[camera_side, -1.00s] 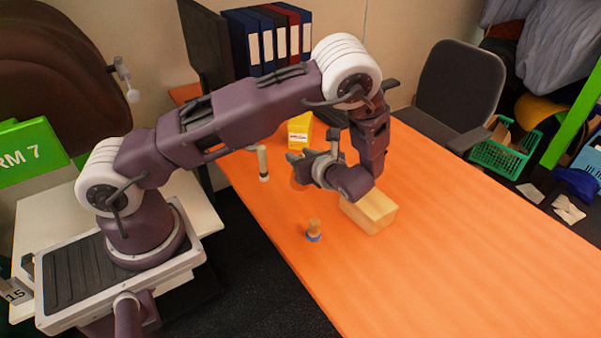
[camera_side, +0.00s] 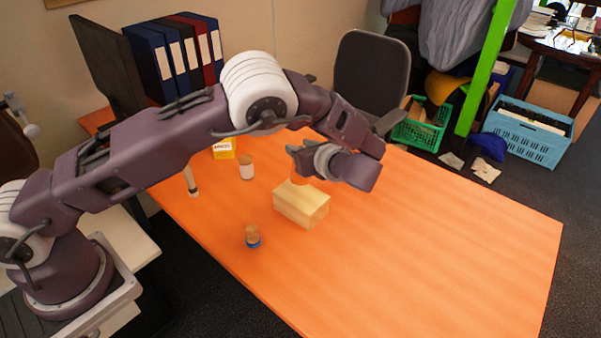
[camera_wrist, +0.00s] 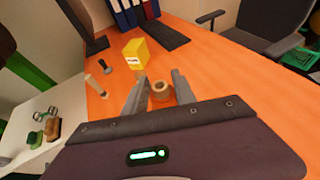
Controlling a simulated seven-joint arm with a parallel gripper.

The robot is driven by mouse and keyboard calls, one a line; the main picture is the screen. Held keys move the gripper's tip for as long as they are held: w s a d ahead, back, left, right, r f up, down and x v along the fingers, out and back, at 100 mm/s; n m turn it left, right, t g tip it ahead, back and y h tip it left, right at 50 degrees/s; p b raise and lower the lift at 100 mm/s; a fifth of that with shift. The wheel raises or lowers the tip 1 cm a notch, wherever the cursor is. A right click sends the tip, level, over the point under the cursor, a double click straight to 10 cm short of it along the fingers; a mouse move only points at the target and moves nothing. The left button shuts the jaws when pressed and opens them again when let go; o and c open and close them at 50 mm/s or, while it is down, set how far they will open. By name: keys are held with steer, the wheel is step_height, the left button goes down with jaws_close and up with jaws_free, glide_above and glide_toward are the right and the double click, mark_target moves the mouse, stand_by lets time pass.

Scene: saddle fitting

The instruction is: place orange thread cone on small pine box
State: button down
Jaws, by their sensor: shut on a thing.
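The small pine box (camera_side: 301,206) is a pale wooden block on the orange table in the side view. My gripper (camera_side: 298,164) is just above its back edge. The gripper is shut on the orange thread cone (camera_side: 296,179), which blends with the tabletop in colour. The cone hangs at the far edge of the box top; I cannot tell whether it touches. In the wrist view my gripper (camera_wrist: 159,82) has a tan ring-shaped top (camera_wrist: 160,90) between its fingers, apparently the cone's. The pine box is hidden in that view.
A brown and white cup (camera_side: 246,168), a yellow box (camera_side: 223,149) and a pale upright stick (camera_side: 190,181) stand left of the pine box. A small wooden stopper with a blue base (camera_side: 253,237) stands in front. The table's right side is clear.

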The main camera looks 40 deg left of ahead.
steer(key=shift+f, duration=2.3)
steer(key=shift+f, duration=0.1)
steer(key=c, duration=1)
jaws_free()
